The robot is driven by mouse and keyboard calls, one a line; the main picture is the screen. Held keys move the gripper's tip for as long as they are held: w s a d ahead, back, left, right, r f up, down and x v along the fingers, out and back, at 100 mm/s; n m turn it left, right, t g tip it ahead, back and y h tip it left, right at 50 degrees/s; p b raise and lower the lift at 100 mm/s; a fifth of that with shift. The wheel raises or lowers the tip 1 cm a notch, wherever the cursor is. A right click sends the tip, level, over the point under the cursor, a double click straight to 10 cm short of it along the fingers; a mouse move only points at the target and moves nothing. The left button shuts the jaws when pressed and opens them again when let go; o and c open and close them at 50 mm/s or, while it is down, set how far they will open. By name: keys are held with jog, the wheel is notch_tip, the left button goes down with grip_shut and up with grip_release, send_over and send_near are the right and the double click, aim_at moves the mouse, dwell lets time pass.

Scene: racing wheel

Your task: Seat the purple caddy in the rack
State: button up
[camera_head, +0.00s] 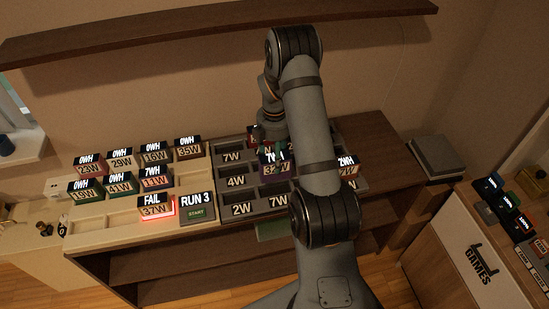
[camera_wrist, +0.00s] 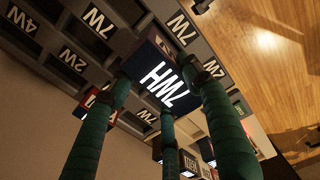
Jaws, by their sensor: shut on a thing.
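The purple caddy (camera_head: 273,166), with a 32W label and a lit screen, is at the middle of the dark grey rack (camera_head: 225,184). The rack has slots marked 7W, 4W and 2W. I cannot tell whether the caddy rests on a slot floor or hangs just above one. My arm hides part of the rack's right side.
A cream tray (camera_head: 108,222) at left holds several lit caddies, including a red-glowing 37W one (camera_head: 154,206) marked FAIL. A RUN 3 START panel (camera_head: 197,208) sits beside the rack. Other caddies stand in the rack near mine, one at right (camera_head: 347,167). A shelf (camera_head: 180,35) runs above.

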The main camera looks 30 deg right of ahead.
jog(key=shift+f, duration=0.1)
notch_tip(320, 180, down, 9)
jog(key=b, duration=0.8)
jog(key=shift+f, duration=0.1)
jog(key=o, duration=1.6)
jog(key=shift+o, duration=0.2)
notch_tip(320, 180, up, 12)
jog(key=shift+r, duration=0.1)
